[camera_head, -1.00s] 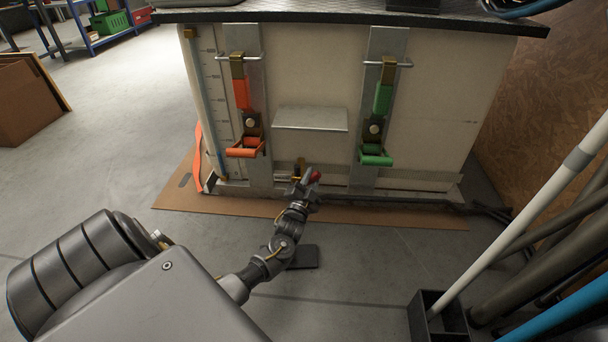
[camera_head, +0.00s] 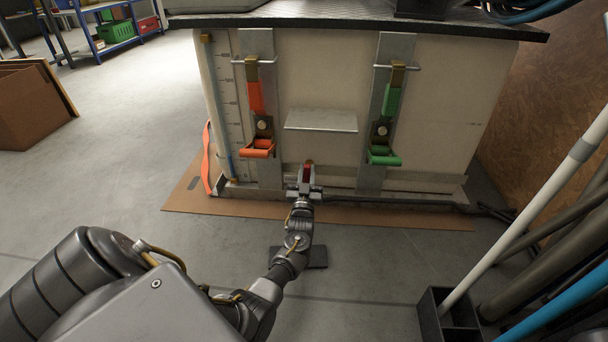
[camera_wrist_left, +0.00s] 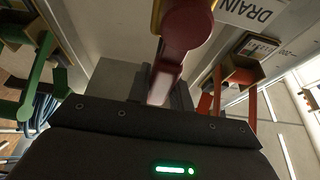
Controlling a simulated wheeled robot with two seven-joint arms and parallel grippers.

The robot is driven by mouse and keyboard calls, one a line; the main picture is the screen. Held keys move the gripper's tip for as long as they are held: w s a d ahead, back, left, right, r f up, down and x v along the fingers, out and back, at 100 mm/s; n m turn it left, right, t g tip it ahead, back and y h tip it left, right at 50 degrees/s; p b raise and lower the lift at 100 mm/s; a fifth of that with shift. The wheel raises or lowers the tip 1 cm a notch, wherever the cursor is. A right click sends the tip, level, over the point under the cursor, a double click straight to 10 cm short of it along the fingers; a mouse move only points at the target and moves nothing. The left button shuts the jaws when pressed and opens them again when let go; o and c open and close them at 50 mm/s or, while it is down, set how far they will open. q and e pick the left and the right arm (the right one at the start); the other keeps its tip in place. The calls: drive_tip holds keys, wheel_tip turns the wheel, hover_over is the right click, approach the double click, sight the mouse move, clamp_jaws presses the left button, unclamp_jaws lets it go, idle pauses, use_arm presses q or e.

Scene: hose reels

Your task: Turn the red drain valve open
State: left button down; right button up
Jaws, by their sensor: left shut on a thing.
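The red drain valve handle (camera_head: 307,172) is low on the front of the pale tank, between the two strap columns. My left gripper (camera_head: 305,186) is at the handle, its arm reaching in from the lower left. In the left wrist view the red handle (camera_wrist_left: 187,28) runs down between the two dark fingers (camera_wrist_left: 160,92), which are shut on it. The fingers and the gripper body hide the handle's near end. A white DRAIN label (camera_wrist_left: 247,12) shows beside it. My right gripper is in neither view.
An orange ratchet strap (camera_head: 257,149) hangs left of the valve and a green one (camera_head: 384,156) right. A metal shelf (camera_head: 321,121) juts out above it. Brown board (camera_head: 185,197) lies under the tank. Pipes stand in a dark holder (camera_head: 432,318) at right.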

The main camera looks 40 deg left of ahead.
use_arm(q)
drive_tip(key=shift+s+a+f+n, duration=0.15)
drive_tip(key=shift+s+f+n, duration=0.1)
drive_tip(key=shift+n, duration=0.15)
drive_tip(key=c, duration=1.4)
unclamp_jaws()
drive_tip(key=shift+o, duration=0.8)
drive_tip(key=shift+w+r, duration=0.1)
drive_tip(key=shift+w, duration=0.05)
